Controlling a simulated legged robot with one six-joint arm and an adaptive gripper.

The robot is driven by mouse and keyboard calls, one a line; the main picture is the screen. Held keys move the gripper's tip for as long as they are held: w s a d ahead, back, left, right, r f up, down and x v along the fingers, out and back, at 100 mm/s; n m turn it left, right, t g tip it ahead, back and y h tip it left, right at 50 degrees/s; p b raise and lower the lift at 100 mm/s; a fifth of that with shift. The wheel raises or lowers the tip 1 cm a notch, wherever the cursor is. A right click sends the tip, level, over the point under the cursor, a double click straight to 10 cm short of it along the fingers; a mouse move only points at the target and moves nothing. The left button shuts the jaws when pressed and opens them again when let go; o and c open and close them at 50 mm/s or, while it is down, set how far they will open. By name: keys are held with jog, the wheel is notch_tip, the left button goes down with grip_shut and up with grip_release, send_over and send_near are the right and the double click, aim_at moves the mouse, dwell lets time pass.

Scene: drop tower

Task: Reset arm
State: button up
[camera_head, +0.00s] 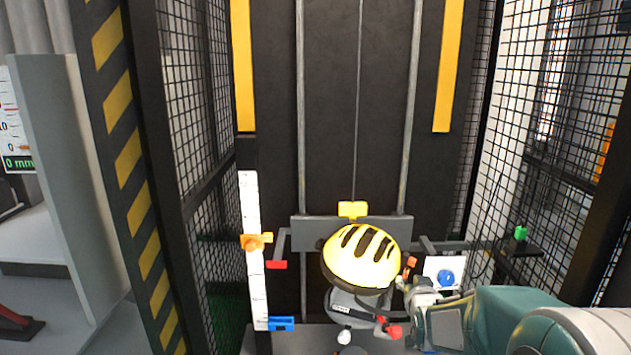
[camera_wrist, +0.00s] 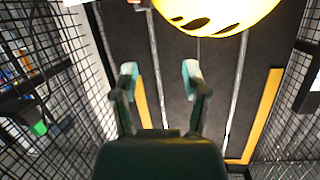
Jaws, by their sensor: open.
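My gripper (camera_wrist: 160,75) is open in the wrist view, its two fingers spread apart with nothing between them. In the head view my arm reaches in from the lower right, and my gripper (camera_head: 402,290) is at the right side of a yellow helmet with black vents (camera_head: 361,255). The helmet sits on a grey headform (camera_head: 350,308) on the drop tower carriage. In the wrist view the helmet (camera_wrist: 215,12) shows at the top edge, beyond the fingertips. I cannot tell from these views whether a finger touches the helmet or headform.
A white scale (camera_head: 252,200) with an orange slider (camera_head: 257,242) and blue clip (camera_head: 281,324) stands left of the carriage (camera_head: 305,233). A blue knob (camera_head: 446,277) and green button (camera_head: 520,233) are on the right. Black mesh walls (camera_head: 195,90) enclose both sides.

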jog(key=s+a+r+g, duration=0.1)
jog(key=s+a+g, duration=0.1)
jog(key=s, duration=0.9)
jog(key=s+a+r+n+g, duration=0.1)
jog(key=s+g, duration=0.3)
jog(key=s, duration=0.7)
jog(key=s+a+r+n+g+y, duration=0.1)
jog(key=s+a+g, duration=0.2)
jog(key=s, duration=0.8)
jog(key=shift+s+r, duration=0.2)
jog(key=shift+r, duration=0.05)
